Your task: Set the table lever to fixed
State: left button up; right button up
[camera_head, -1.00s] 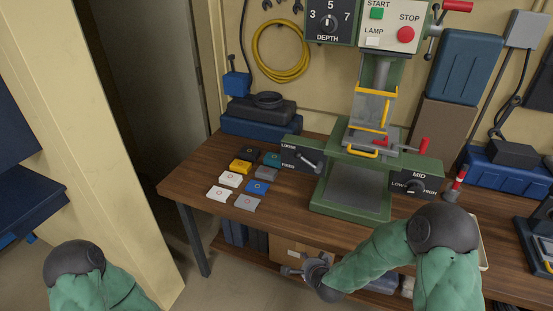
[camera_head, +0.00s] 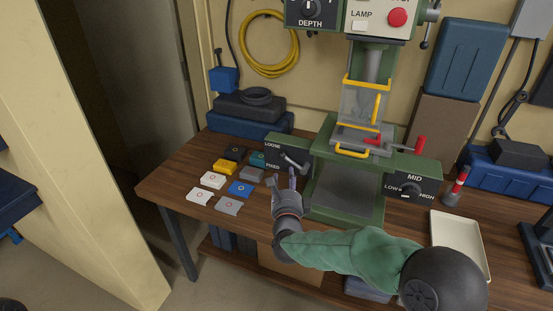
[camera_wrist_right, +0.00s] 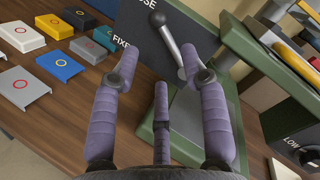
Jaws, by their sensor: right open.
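The table lever (camera_head: 294,162) is a short metal rod with a dark round knob on a dark panel (camera_head: 276,150) marked LOOSE above and FIXED below, on the left of the green press. The lever (camera_wrist_right: 170,42) also shows in the right wrist view, just beyond the fingertips. My right gripper (camera_head: 284,180) is open, in front of and slightly below the lever. Its purple fingers (camera_wrist_right: 162,62) spread to either side, with nothing held; I see no clear contact. My left gripper is out of view.
A pale tray (camera_head: 459,245) lies at the right.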

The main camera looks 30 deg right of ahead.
aim_at(285, 158)
jog(key=b+x, duration=0.2)
jog(key=x, duration=0.8)
jog(key=shift+w+d, duration=0.2)
jog(key=shift+w, duration=0.05)
